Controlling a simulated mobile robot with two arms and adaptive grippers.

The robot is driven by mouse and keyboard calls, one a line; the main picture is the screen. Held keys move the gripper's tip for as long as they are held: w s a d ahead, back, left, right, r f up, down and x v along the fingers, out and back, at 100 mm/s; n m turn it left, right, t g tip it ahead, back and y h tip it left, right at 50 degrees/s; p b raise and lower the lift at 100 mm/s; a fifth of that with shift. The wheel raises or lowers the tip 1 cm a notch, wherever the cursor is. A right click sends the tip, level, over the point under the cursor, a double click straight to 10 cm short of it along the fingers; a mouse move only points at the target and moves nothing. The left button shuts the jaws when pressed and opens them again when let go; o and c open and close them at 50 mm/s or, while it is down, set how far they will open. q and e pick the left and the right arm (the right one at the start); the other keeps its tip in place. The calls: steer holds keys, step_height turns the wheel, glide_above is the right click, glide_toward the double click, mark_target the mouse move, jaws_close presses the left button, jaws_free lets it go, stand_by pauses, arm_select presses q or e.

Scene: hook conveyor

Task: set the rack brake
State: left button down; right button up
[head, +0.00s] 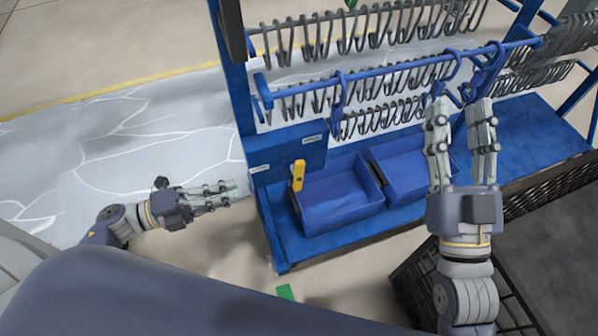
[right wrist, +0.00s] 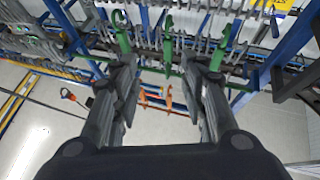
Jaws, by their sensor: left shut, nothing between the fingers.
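A yellow lever (head: 298,175) stands nearly upright on the front of a blue panel (head: 275,148) at the left end of the blue rack (head: 270,225). The panel carries two small white labels, too small to read. My left gripper (head: 234,188) is shut and empty, left of the panel and apart from the lever, with its fingers pointing right. My right gripper (head: 460,108) is open, its fingers pointing up the picture in front of the hanging blue hooks. In the right wrist view its fingers (right wrist: 165,85) are spread with nothing clearly held between them.
Two blue bins (head: 340,215) (head: 408,168) sit on the rack's base. Rows of grey hooks (head: 370,28) and a blue rail (head: 395,70) hang above. A black crate (head: 410,285) stands at the lower right. The floor left of the rack is clear. Green hooks (right wrist: 122,42) show in the right wrist view.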

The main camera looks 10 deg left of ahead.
arm_select(q)
steer(key=shift+a+f+g, duration=0.3)
steer(key=shift+a+f, duration=0.15)
steer(key=shift+f, duration=0.05)
arm_select(e)
steer(key=shift+d+f, duration=0.15)
steer(key=shift+f, duration=0.1)
